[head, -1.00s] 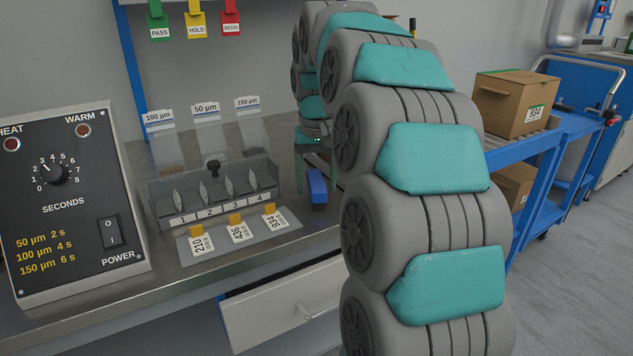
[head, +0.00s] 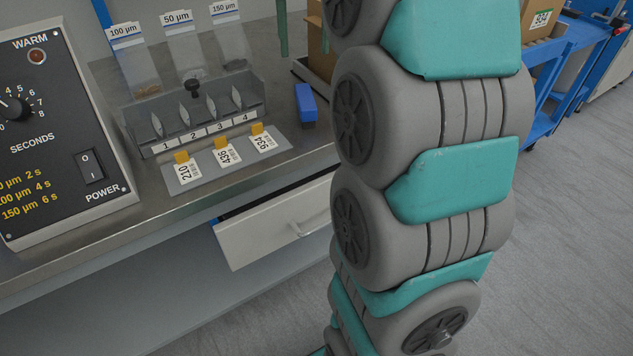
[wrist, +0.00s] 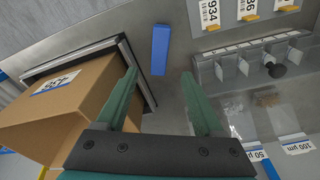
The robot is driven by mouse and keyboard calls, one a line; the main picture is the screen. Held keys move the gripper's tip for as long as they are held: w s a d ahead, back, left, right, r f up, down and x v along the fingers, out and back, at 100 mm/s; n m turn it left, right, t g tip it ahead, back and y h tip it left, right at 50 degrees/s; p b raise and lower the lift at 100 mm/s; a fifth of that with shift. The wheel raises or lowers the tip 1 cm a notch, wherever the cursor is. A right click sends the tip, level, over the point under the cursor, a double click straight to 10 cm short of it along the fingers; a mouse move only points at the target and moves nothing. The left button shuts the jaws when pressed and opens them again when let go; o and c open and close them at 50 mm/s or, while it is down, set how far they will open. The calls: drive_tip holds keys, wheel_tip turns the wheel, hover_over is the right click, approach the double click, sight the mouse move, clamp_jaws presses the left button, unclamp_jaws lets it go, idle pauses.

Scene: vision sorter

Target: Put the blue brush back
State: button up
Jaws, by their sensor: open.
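The blue brush (head: 306,104) lies on the metal bench, right of the plate with numbered tags and near the bench's front edge.
A cardboard box (wrist: 65,105) in a dark-edged tray (wrist: 122,50) is close beside my gripper. A drawer (head: 275,225) below hangs partly open.

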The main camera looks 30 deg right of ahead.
drive_tip(key=s+a+f+n+g, duration=0.1)
drive_tip(key=s+a+f, duration=0.3)
drive_tip(key=s+f, duration=0.4)
drive_tip(key=s+a+f+n+g, duration=0.1)
drive_tip(key=s+a+f, duration=0.3)
drive_tip(key=s+f, duration=0.5)
drive_tip(key=s+a+f+n+g, duration=0.1)
drive_tip(key=s+a+f, duration=0.3)
drive_tip(key=s+f, duration=0.4)
drive_tip(key=shift+s+a+f+n, duration=0.3)
drive_tip(key=shift+s+n, duration=0.2)
drive_tip(key=shift+s, duration=0.75)
